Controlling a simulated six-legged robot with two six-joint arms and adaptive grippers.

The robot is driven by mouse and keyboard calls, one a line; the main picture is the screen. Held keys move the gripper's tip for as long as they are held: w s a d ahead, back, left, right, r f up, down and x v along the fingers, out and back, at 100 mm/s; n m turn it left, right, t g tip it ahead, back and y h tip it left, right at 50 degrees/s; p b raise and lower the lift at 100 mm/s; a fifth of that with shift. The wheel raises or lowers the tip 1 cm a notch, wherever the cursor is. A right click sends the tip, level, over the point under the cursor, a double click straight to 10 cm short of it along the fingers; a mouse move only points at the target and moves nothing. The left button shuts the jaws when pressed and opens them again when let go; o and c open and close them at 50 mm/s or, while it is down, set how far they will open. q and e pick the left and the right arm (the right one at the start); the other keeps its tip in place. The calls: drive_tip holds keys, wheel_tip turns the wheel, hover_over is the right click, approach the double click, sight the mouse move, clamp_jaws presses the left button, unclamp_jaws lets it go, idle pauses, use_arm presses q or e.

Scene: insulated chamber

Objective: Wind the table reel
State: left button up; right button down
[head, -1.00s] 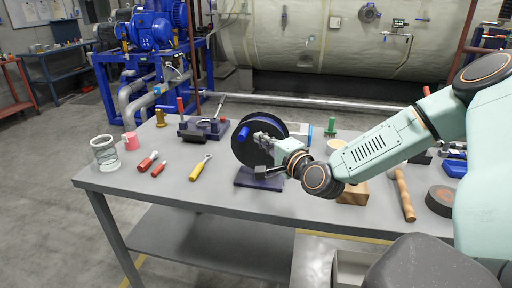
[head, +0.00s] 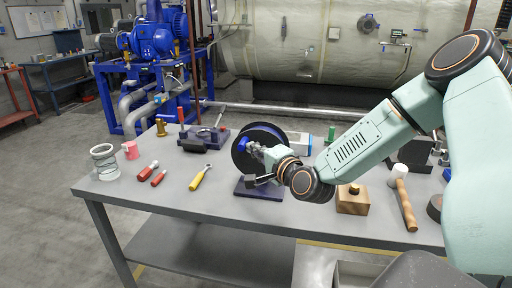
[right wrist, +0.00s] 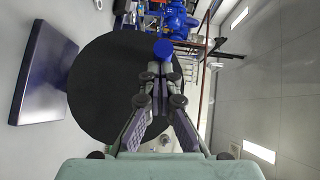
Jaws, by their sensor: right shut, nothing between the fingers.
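The table reel is a black disc (head: 241,158) with a blue rim, standing upright on a dark base plate (head: 258,189) on the bench. A blue crank knob (right wrist: 163,48) stands out from its face in the right wrist view. My right gripper (right wrist: 158,82) is shut with nothing between its fingers. Its tips are at the knob, in front of the disc; I cannot tell whether they touch it. In the head view the right gripper (head: 258,150) covers part of the disc and the knob. My left gripper is not in view.
A vise-like dark block (head: 197,140) stands behind. Right are a wooden block (head: 352,202) and a mallet (head: 404,200). The front bench middle is clear.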

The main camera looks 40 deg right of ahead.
drive_tip(key=shift+w+a+f+n+g+p, duration=0.1)
drive_tip(key=shift+w+a+n+g+p, duration=0.3)
drive_tip(key=shift+g+p, duration=0.2)
drive_tip(key=shift+w+a+n+g+p, duration=0.3)
drive_tip(key=shift+n+g+p, duration=0.2)
drive_tip(key=shift+g+p, duration=0.1)
drive_tip(key=shift+d, duration=0.1)
